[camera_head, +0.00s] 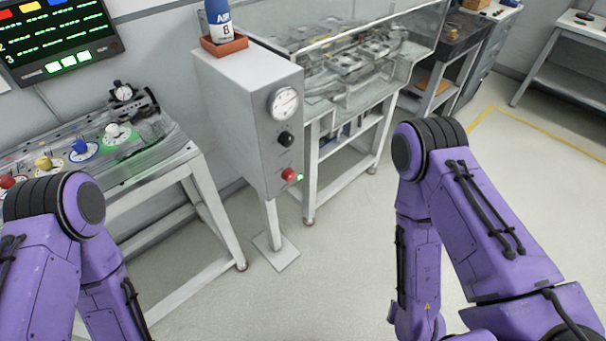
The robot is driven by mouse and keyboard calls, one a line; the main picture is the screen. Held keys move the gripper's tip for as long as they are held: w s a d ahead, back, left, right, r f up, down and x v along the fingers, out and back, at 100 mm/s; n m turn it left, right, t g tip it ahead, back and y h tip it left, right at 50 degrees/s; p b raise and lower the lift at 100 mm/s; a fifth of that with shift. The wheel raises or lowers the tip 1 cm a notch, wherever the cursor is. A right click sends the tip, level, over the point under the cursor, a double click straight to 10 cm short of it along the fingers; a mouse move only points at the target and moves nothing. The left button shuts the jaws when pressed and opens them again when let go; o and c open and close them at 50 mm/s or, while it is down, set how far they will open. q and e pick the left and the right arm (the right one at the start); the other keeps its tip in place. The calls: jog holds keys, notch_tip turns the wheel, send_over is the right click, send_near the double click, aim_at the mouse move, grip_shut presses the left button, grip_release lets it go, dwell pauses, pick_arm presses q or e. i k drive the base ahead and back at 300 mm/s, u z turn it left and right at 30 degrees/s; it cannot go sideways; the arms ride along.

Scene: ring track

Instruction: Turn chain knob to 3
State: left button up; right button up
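A grey pedestal box (252,115) stands in the middle, with a round white dial (285,103), a black knob (285,139) below it and a red knob or button (289,174) near the bottom. On the bench at left are a red knob (8,182), a yellow knob (44,162), a blue knob (81,147) and a white knob (113,131) on a green-lit disc. No readable label shows which is the chain knob. Both my purple arms are in view, but neither gripper shows.
A lit screen (58,38) hangs above the left bench (165,172). A blue and white bottle (218,20) stands in an orange tray (224,46) on the pedestal. A clear-sided tank table (350,90) stands behind right. The floor (340,240) between my arms is clear.

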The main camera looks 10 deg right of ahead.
aim_at(285, 139)
jog(key=z, duration=2.15)
jog(key=i, duration=1.35)
jog(key=u, duration=2.6)
